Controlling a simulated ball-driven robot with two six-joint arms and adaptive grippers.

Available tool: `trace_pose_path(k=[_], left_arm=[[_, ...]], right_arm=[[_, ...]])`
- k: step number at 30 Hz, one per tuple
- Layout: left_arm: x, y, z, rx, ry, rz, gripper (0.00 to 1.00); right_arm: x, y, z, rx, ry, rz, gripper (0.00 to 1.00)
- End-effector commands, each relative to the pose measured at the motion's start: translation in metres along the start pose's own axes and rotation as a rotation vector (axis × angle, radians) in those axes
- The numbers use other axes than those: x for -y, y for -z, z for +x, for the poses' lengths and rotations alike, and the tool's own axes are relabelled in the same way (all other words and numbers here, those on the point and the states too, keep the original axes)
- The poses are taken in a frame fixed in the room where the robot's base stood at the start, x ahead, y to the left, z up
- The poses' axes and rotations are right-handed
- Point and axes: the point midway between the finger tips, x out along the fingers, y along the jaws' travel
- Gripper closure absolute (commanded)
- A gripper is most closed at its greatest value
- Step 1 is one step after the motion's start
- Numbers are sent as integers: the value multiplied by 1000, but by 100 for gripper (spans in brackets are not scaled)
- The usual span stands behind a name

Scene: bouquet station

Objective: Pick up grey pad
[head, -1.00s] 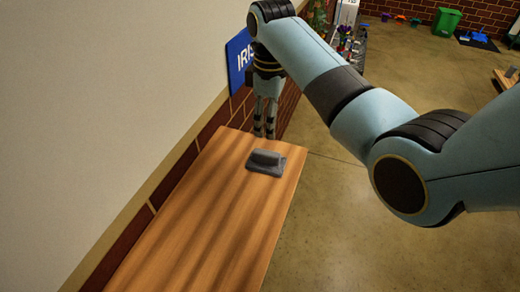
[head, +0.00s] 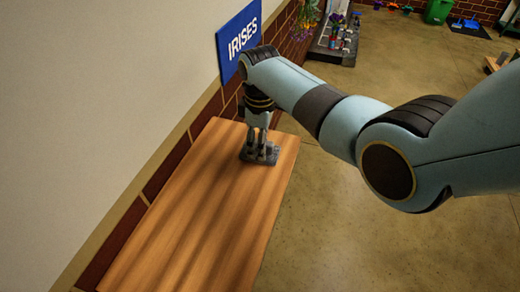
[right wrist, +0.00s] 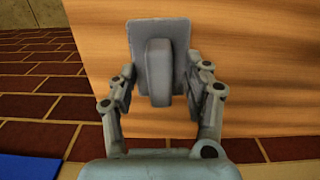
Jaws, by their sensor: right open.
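The grey pad (right wrist: 159,62) is a flat plate with a raised rounded block along its middle. It lies on the wooden table, near the far end. My right gripper (head: 262,153) points down over it in the head view and hides part of it. In the right wrist view the two open fingers of the right gripper (right wrist: 165,75) stand on either side of the pad, with the raised block between them and a gap on each side. My left gripper is not in view.
The wooden table (head: 198,212) is bare apart from the pad. A wall runs along its left side, with a blue IRISES sign (head: 239,42) close by my right arm. Open floor (head: 345,235) lies to the right. A flower stand (head: 335,42) and a green bin (head: 438,11) stand farther back.

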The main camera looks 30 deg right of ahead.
Motion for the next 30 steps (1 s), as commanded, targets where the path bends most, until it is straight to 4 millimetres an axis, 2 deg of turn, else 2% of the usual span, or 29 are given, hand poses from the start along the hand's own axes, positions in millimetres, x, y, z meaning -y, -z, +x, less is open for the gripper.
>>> trace_pose_path(k=[2, 13, 24, 30], left_arm=[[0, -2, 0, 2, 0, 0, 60], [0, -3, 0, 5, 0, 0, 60], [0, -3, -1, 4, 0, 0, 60], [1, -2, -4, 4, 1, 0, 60]], right_arm=[[0, 0, 0, 0, 0, 0, 51], [0, 0, 0, 0, 0, 0, 100], [0, 0, -3, -1, -1, 0, 100], [0, 0, -23, -2, -2, 0, 100]])
